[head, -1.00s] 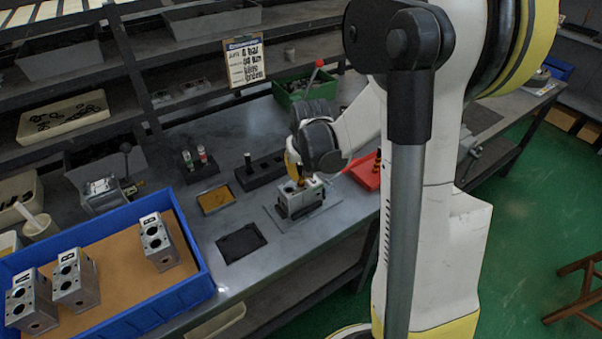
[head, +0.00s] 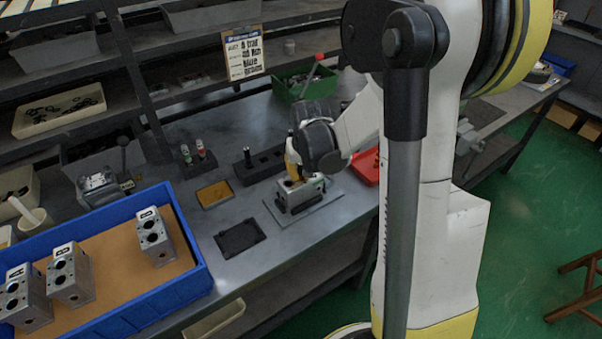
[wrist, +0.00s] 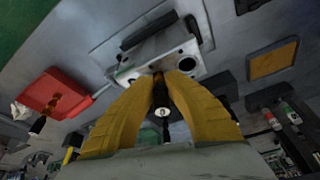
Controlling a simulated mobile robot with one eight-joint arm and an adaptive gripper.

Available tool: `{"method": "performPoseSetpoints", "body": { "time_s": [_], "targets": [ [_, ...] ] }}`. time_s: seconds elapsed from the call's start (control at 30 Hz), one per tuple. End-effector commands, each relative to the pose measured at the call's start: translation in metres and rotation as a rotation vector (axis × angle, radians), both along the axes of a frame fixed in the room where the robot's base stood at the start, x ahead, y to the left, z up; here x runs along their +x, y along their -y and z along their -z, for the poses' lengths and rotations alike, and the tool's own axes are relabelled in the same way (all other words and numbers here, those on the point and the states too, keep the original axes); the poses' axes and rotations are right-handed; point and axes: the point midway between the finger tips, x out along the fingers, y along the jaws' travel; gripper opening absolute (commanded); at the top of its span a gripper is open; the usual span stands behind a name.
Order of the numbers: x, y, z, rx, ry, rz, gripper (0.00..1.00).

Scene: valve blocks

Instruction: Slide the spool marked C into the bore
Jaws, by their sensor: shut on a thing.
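My gripper (wrist: 160,78) is shut on a dark spool (wrist: 161,97), which stands between its two yellow fingers in the wrist view. Its letter cannot be read. The grey metal valve block (wrist: 150,58) lies just beyond the fingertips, with one round open bore (wrist: 187,64) to the right of the spool. The spool's far end meets the block's face near another hole; how deep it sits is hidden by the fingers. In the head view my gripper (head: 293,178) is over the block (head: 302,192), which sits on a flat grey plate (head: 330,203).
A red tray (head: 365,167) stands right of the block, and a black rack (head: 258,167) with an upright piece behind it. A blue tray (head: 190,295) with several blocks is at the left. A black mat (head: 240,237) and a shallow orange-floored tray (head: 215,194) lie nearby.

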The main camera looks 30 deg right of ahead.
Motion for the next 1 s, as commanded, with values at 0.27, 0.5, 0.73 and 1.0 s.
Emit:
{"method": "performPoseSetpoints", "body": {
  "time_s": [0.27,0.5,0.73,1.0],
  "targets": [
    [0.000,0.000,0.001,0.000,0.000,0.000,0.34],
    [-0.002,-0.001,-0.005,0.000,0.000,0.000,0.34],
    [-0.014,-0.004,-0.044,0.000,0.000,0.000,0.34],
    [-0.030,-0.009,-0.095,0.000,0.000,0.000,0.34]
  ]
}}
